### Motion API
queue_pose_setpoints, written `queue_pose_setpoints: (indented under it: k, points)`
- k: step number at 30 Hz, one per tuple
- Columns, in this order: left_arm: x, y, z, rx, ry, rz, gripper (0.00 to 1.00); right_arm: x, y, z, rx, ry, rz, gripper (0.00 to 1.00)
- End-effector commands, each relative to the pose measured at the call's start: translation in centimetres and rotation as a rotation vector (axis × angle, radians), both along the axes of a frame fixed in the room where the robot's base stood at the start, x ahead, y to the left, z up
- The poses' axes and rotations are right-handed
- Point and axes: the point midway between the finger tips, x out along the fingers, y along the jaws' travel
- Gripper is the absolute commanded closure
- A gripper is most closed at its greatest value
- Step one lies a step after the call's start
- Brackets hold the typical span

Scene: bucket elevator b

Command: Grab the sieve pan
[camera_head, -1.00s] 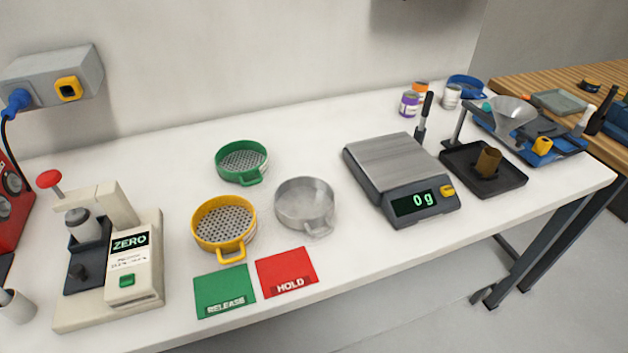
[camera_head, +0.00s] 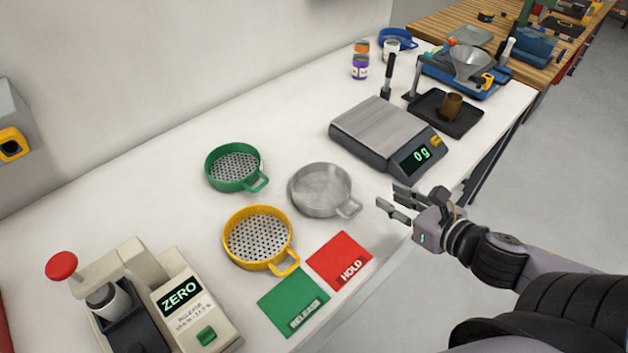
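Three round pans with loop handles stand on the white bench. The green sieve (camera_head: 235,167) has a perforated bottom and is farthest back. The yellow sieve (camera_head: 257,238) is nearer the front, also perforated. The grey metal pan (camera_head: 321,190) stands to their right, its handle pointing to the front right. Which one is the sieve pan I cannot tell. My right gripper (camera_head: 394,202) is just right of the grey pan's handle, near the bench's front edge. Its fingers are spread apart with nothing between them. My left gripper is not in view.
A scale (camera_head: 388,135) reading 0 g stands behind my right gripper. A red HOLD card (camera_head: 340,260) and a green RELEASE card (camera_head: 293,301) lie in front of the pans. A device reading ZERO (camera_head: 181,295) stands front left. The back left of the bench (camera_head: 120,175) is clear.

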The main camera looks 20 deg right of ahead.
Motion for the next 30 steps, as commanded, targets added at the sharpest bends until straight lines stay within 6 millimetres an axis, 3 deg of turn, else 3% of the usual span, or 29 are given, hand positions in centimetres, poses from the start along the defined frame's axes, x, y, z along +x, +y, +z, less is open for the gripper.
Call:
queue_pose_setpoints:
  k: [5,14,24,30]
  points:
    - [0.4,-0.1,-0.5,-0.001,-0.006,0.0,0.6,1.6,0.4,-0.5,-0.006,-0.008,0.008,0.72]
    - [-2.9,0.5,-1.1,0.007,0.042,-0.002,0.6,4.7,0.7,-1.8,-0.005,-0.006,0.004,0.72]
    - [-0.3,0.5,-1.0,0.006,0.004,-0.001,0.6,8.2,1.2,-3.2,-0.002,-0.006,0.001,0.72]
    - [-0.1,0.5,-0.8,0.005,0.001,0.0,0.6,10.2,1.5,-4.1,-0.001,-0.005,0.001,0.72]
